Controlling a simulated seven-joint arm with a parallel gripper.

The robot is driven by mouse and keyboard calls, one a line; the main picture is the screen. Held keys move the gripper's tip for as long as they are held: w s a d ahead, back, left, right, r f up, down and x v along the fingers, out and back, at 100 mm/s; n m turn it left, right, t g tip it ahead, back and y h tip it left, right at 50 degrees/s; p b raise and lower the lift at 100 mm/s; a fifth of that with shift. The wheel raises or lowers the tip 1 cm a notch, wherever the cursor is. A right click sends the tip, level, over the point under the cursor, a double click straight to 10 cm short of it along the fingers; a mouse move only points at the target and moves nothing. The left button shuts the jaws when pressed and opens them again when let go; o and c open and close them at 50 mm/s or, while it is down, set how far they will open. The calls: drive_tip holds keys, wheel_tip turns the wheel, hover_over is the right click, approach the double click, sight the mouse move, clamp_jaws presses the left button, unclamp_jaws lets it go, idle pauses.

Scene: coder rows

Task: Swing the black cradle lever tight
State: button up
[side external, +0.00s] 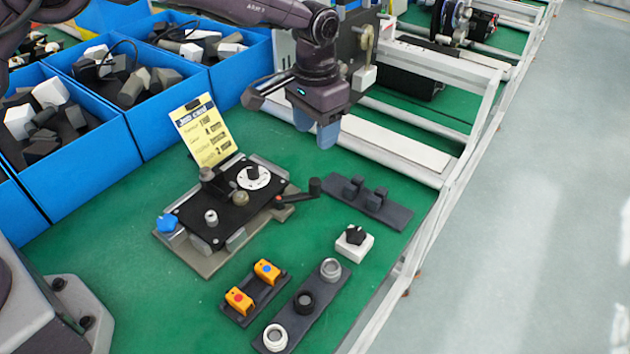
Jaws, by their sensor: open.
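The black cradle lever (298,196) sticks out from the right side of the cradle (195,258), pointing right and ending in a round black knob. The cradle is a grey plate holding a black unit (229,219) with a white dial, small knobs and a blue knob (167,222) at its left corner. My gripper (316,129) has blue fingertips pointing down. It is open and empty, above and behind the lever, apart from it. Whether the lever is tight cannot be told.
A yellow job card (206,131) stands behind the cradle. Blue bins (95,156) with blocks line the left. A dark rack with two pegs (367,202), a white knob box (353,243), orange blocks (254,287) and a ring rack (303,302) lie right and front. Aluminium rails stand behind.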

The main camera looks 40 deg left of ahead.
sight(315, 181)
wheel_tip(315, 181, down, 13)
drive_tip(key=shift+s+r, duration=0.1)
idle(0.3)
clamp_jaws()
